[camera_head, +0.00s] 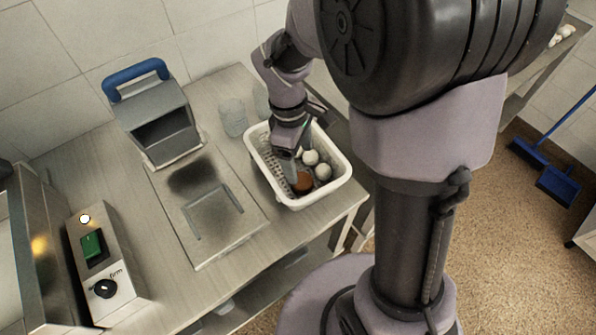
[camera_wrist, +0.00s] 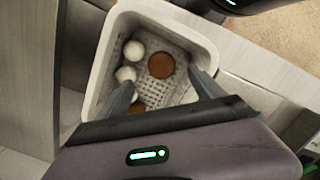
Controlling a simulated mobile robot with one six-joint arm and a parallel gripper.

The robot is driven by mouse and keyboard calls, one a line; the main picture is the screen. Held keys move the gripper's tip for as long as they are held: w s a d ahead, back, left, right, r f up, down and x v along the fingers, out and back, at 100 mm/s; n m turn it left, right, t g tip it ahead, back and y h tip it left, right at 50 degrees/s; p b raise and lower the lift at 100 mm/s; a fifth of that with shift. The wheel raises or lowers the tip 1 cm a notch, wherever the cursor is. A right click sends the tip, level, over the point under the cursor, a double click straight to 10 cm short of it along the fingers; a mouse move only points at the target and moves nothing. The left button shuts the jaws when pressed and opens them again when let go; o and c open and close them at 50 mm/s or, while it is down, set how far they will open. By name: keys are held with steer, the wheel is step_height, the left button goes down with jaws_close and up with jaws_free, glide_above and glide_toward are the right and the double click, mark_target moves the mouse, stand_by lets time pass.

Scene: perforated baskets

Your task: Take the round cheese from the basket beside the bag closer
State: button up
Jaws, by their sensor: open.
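A white perforated basket (camera_head: 341,183) stands at the counter's right end; it also shows in the wrist view (camera_wrist: 96,78). In it are white balls (camera_wrist: 133,50) and brown round pieces (camera_wrist: 161,65); which is the round cheese I cannot tell for sure. My gripper (camera_head: 289,168) reaches down into the basket, open. In the wrist view its fingers (camera_wrist: 160,80) are apart, with one brown round piece ahead between them, not visibly gripped. Another brown piece (camera_wrist: 137,107) is partly hidden by the left finger. A grey device with a blue handle (camera_head: 160,115), possibly the bag closer, stands left of the basket.
Two clear glasses (camera_head: 233,117) stand behind, between the device and the basket. A flat metal plate (camera_head: 205,210) lies left of the basket. A control box with a green switch (camera_head: 93,245) stands at the far left. The basket walls surround my fingers closely.

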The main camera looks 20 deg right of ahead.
mark_target(302, 180)
steer(key=f+b, duration=0.1)
steer(key=f, duration=0.1)
steer(key=f+b, duration=0.1)
steer(key=f, duration=0.2)
steer(key=f+b, duration=0.2)
steer(key=f, duration=0.1)
steer(key=shift+s+d+f, duration=0.2)
steer(key=shift+s, duration=0.15)
steer(key=shift+r, duration=0.15)
steer(key=shift+c, duration=0.9)
steer(key=c, duration=1.3)
